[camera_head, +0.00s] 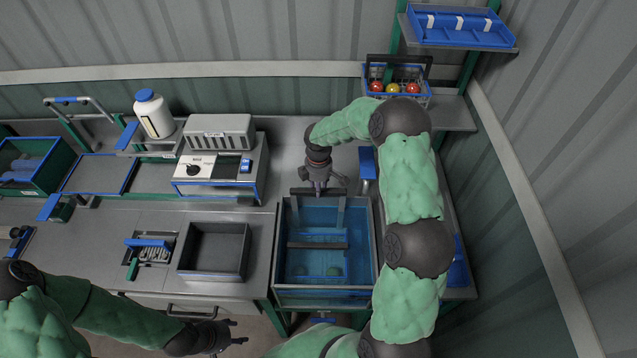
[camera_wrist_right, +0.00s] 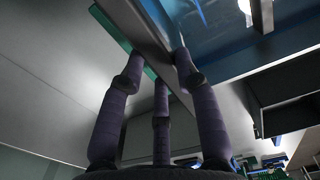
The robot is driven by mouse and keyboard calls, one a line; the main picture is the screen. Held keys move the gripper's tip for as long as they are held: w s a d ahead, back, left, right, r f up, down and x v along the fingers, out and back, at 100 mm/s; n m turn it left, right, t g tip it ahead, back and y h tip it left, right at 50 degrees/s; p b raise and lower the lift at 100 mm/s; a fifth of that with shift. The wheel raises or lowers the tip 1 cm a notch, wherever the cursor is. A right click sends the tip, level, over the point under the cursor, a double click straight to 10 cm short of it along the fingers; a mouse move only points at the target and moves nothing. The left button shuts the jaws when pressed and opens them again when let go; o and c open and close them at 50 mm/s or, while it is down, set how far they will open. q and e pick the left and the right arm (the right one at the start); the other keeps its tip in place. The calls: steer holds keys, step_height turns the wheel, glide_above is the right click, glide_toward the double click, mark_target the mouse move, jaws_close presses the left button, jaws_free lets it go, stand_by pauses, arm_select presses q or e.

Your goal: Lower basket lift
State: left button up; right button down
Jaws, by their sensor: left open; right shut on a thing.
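The basket lift (camera_head: 341,212) stands at the back of a blue water tank (camera_head: 277,250). Its dark upright runs down into the water, and a dark crossbar (camera_head: 318,245) shows lower in the tank. My right gripper (camera_head: 318,191) reaches down at the tank's back rim and is shut on a dark bar there, which looks like part of the lift. In the right wrist view its fingers (camera_wrist_right: 160,65) meet a grey edge; the exact contact is unclear. My left gripper (camera_head: 238,333) is open and empty, low in front of the bench.
A grey tray (camera_head: 215,277) sits left of the tank. A control box (camera_head: 222,165) and white bottle (camera_head: 154,114) stand behind. A wire basket (camera_head: 397,97) with red and yellow tomatoes is on the right shelf.

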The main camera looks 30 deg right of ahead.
steer(key=shift+f, duration=0.7)
steer(key=shift+s+a+f, duration=0.1)
steer(key=shift+s, duration=0.05)
steer(key=c, duration=0.9)
jaws_free()
steer(key=shift+f, duration=0.1)
steer(key=shift+r, duration=0.2)
